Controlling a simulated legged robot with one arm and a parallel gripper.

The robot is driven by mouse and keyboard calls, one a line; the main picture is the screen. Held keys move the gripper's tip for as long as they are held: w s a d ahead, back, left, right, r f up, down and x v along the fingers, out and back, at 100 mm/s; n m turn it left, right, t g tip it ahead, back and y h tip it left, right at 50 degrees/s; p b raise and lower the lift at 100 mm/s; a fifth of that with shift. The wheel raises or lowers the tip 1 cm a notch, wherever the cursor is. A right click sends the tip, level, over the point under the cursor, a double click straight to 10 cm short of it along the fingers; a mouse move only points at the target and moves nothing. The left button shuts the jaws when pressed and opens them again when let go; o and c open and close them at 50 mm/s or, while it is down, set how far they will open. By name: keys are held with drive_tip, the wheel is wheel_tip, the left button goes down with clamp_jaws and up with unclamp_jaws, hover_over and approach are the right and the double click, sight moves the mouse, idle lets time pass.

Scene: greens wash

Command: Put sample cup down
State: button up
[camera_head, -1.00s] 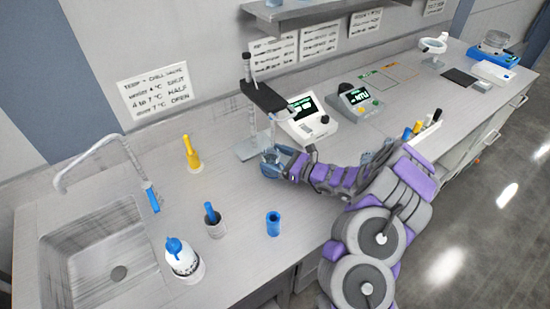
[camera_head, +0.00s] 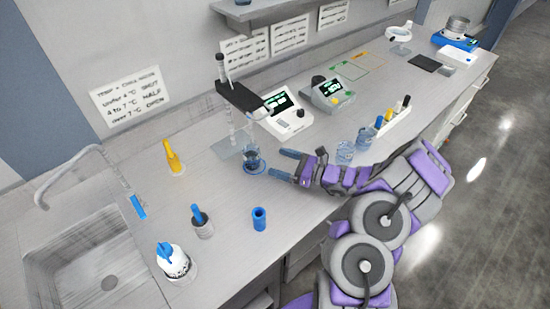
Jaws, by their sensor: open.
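A clear sample cup (camera_head: 252,156) with bluish contents stands upright beside the base of the probe stand (camera_head: 236,146). It appears to rest on a dark round base on the bench. My gripper (camera_head: 287,163) is just to the right of the cup, with its blue fingers apart and pointing left. It is open and empty, and a small gap shows between the fingers and the cup.
Two clear cups (camera_head: 345,150) stand behind my arm, near the bottle rack (camera_head: 393,122). Meters (camera_head: 289,115) stand behind the cup. A blue cylinder (camera_head: 259,218), a grey holder (camera_head: 202,226) and a wash bottle (camera_head: 172,260) stand in front left. The sink (camera_head: 85,255) is at left.

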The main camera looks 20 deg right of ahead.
drive_tip(key=shift+s+r, duration=0.1)
drive_tip(key=shift+s, duration=0.1)
drive_tip(key=s+a+r+n+g+y, duration=0.3)
drive_tip(key=s+a+r+n+g, duration=0.3)
drive_tip(key=a+r+n, duration=0.5)
drive_tip(key=s+a+r+n+g+h, duration=0.3)
drive_tip(key=s+a+r+n+g, duration=0.15)
drive_tip(key=s+a+g, duration=0.4)
drive_tip(key=s+d+n+g+h, duration=0.1)
drive_tip(key=s+n+h, duration=0.6)
drive_tip(key=s, duration=0.8)
drive_tip(key=s+d+r+n+t+h, duration=0.1)
drive_tip(key=s+d+n+t+h, duration=0.1)
drive_tip(key=s+d+h, duration=0.4)
drive_tip(key=s+d+n, duration=0.1)
drive_tip(key=s+d, duration=0.2)
drive_tip(key=d, duration=0.1)
drive_tip(key=shift+s+d+r+n+h, duration=0.15)
drive_tip(key=shift+s+d+n+h, duration=0.05)
drive_tip(key=shift+s+n+h, duration=0.2)
